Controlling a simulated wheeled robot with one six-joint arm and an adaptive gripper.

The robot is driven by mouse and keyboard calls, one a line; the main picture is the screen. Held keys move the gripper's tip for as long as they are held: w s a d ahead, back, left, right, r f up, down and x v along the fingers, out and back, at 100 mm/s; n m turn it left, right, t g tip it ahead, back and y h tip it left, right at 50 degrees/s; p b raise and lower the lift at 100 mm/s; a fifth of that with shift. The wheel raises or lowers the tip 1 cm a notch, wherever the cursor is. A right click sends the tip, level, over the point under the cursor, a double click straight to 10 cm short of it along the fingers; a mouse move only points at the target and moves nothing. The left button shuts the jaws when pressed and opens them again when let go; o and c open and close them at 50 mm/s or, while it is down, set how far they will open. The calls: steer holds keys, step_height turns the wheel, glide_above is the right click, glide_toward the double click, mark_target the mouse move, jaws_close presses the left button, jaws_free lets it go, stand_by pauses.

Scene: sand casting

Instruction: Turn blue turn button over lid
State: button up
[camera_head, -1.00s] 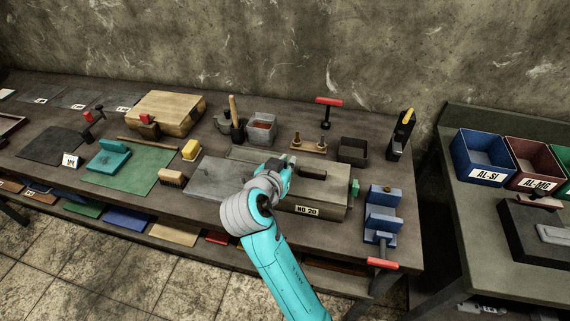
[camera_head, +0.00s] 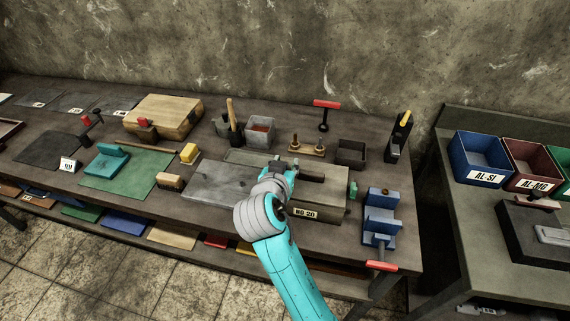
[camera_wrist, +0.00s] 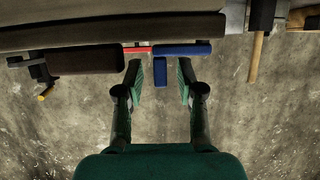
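The grey box marked NO 20 (camera_head: 328,207) sits on the bench in the head view, with a dark bar-shaped handle (camera_head: 312,176) on its lid. My gripper (camera_head: 288,168) is over the box's left part, beside that handle. In the wrist view, the blue turn button (camera_wrist: 182,48) shows as a bar with a small blue block (camera_wrist: 160,66) beneath it. My gripper's two fingers (camera_wrist: 158,68) are apart, with the small block between their tips and a gap on each side. In the head view, my gripper hides the button.
A blue vise-like fixture (camera_head: 381,222) stands right of the box. A red-handled tool (camera_head: 326,105) and a dark open bin (camera_head: 351,152) are behind it. A grey plate (camera_head: 212,182) lies left. A dark rounded bar (camera_wrist: 80,58) shows beside the fingers in the wrist view.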

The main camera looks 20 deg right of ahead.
steer(key=v, duration=1.2)
steer(key=shift+a, duration=0.1)
stand_by(0.7)
